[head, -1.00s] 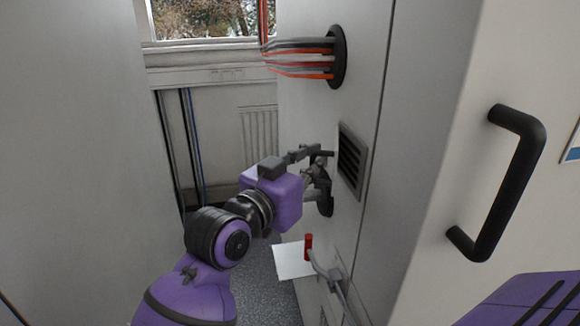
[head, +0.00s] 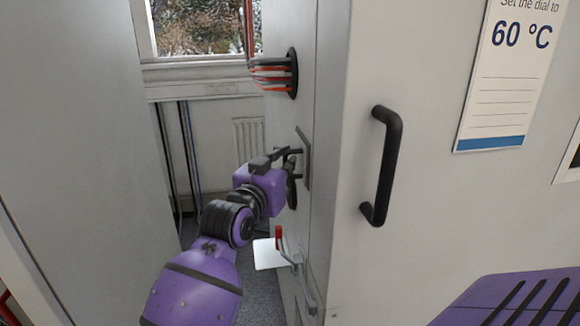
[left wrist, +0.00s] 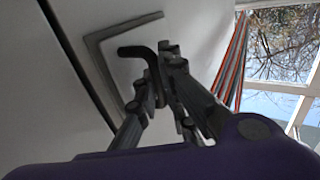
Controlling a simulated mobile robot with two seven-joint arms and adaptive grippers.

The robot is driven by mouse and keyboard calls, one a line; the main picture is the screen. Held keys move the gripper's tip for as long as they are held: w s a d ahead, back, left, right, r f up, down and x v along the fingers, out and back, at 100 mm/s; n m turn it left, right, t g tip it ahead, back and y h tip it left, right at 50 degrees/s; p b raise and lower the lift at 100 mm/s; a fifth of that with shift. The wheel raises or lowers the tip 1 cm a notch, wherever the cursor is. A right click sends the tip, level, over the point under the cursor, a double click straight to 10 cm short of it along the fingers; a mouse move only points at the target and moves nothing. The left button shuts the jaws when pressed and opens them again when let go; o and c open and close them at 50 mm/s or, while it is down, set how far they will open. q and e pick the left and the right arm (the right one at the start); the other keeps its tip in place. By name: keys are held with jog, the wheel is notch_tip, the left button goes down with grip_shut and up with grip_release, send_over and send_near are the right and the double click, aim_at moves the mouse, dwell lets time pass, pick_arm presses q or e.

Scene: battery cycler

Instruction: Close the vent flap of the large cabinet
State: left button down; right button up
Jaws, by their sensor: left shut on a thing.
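The large cabinet (head: 330,200) has a vent (head: 304,160) with a grey frame on its narrow side face, seen almost edge-on in the head view. In the left wrist view, part of that grey frame (left wrist: 97,48) shows, with a black bent lever (left wrist: 135,51) beside it. My left gripper (head: 292,163) is at the vent. Its fingers, also in the left wrist view (left wrist: 160,85), are closed around the black lever. The flap itself is not clearly visible, so its angle cannot be told. My right gripper is out of the head view.
A cable bundle (head: 270,75) enters the side face above the vent. Below are a red-tipped lever (head: 279,238) and a white plate (head: 267,254). A black door handle (head: 383,165) projects from the front. A grey wall-like panel (head: 75,150) bounds the narrow gap on the left.

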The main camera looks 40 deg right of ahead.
pick_arm(q)
jog(key=shift+f, duration=0.3)
jog(key=c, duration=2.3)
grip_release()
jog(key=shift+o, duration=0.9)
jog(key=shift+s+r, duration=0.15)
jog(key=shift+r, duration=0.1)
jog(key=v, duration=1.2)
jog(key=shift+s, duration=0.1)
